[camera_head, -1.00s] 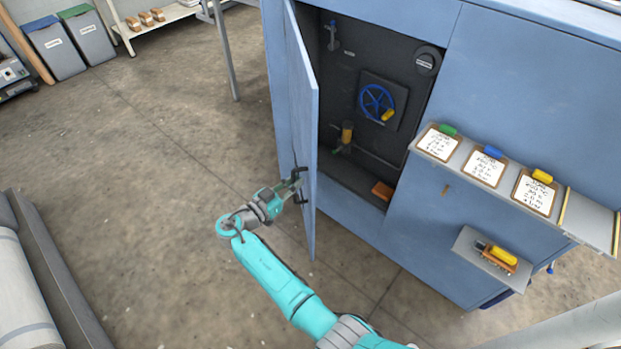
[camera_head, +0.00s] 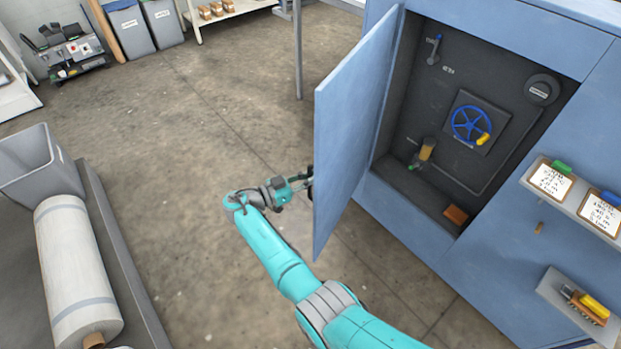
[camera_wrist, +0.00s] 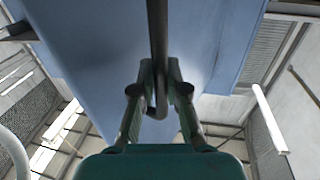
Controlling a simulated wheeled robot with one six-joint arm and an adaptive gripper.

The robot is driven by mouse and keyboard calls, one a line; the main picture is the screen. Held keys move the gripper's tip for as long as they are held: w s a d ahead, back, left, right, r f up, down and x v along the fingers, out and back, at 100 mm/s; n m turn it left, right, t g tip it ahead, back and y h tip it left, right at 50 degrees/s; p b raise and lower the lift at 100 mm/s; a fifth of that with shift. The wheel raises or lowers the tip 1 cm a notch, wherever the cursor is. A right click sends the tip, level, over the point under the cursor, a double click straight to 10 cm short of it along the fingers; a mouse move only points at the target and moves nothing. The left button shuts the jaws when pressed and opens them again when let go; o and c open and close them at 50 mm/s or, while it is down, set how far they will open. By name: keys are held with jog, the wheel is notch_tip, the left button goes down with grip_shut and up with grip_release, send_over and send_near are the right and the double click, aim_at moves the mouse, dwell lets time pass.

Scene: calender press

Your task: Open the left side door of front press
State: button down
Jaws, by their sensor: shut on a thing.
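The blue side door (camera_head: 350,125) of the press (camera_head: 440,240) stands wide open, swung out to the left on its hinge. The dark compartment behind it shows a blue handwheel (camera_head: 470,124), a yellow-topped valve (camera_head: 425,152) and an orange block (camera_head: 456,215). My gripper (camera_head: 306,182) is at the door's outer face, partly hidden by the door's edge in the head view. In the wrist view my gripper (camera_wrist: 160,80) is shut on the dark bar handle (camera_wrist: 157,40), with a finger on each side, close to the blue door panel (camera_wrist: 100,50).
A shelf with clipboards (camera_head: 552,180) and a lower shelf with a yellow-handled tool (camera_head: 588,305) stick out at the right. A white roll (camera_head: 75,270) lies at the left, beside a grey bin (camera_head: 38,165). Floor left of the door is clear.

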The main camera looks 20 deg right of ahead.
jog(key=shift+w+a, duration=0.2)
jog(key=shift+w, duration=0.05)
jog(key=c, duration=1.2)
grip_release()
jog(key=a, duration=0.4)
jog(key=s+a, duration=0.1)
jog(key=a, duration=0.7)
jog(key=shift+s, duration=0.4)
